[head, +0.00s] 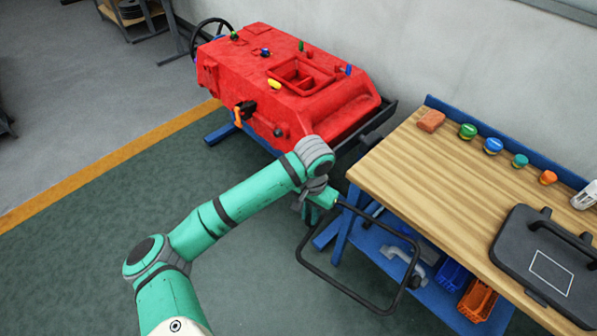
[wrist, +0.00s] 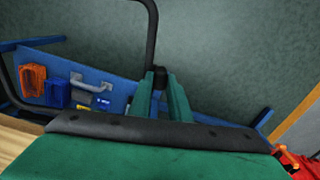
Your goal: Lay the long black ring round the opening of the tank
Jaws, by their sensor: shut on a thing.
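The long black ring (head: 341,288) is a thin, rounded rectangular loop. My gripper (head: 331,203) is shut on one edge of it, and the loop hangs out to the right and front, over the floor beside the bench. In the wrist view the fingers (wrist: 160,80) close on the black bar of the ring (wrist: 152,35). The red tank (head: 235,75) stands behind and left of my gripper, with a rectangular opening (head: 297,74) in its top. The ring is apart from the tank. A corner of the tank shows at the wrist view's lower right (wrist: 312,167).
A wooden bench (head: 430,175) stands at right, with a black lid (head: 548,265), several coloured caps and a sponge (head: 431,121). Its blue lower shelf holds bins (head: 478,300) and a grey pipe. Small knobs and levers stick up around the tank top. Green floor is free at left.

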